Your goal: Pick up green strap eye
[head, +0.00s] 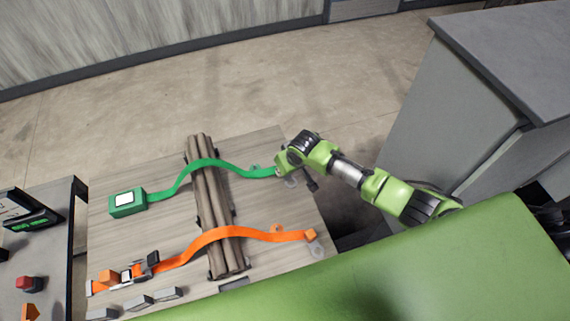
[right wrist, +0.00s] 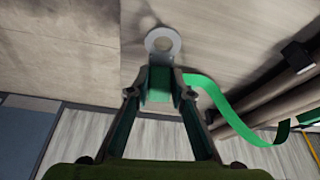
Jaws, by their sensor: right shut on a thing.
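The green strap (head: 207,163) arches over a bundle of brown logs and ends at my right gripper (head: 281,171). In the right wrist view my right gripper (right wrist: 160,84) is shut on the green strap eye (right wrist: 157,88), a green block at the strap's end. The fingers hide its sides. A pale metal ring (right wrist: 163,41) shows just beyond the fingertips; I cannot tell whether it touches the block. The strap trails off to the right there. My left gripper is not in view.
The logs (head: 214,215) lie across the wooden table (head: 160,175). A green box (head: 127,202) sits at the strap's left end. An orange strap (head: 235,233) runs nearer me. Grey blocks (head: 138,303) lie in front. A grey cabinet (head: 450,110) stands right.

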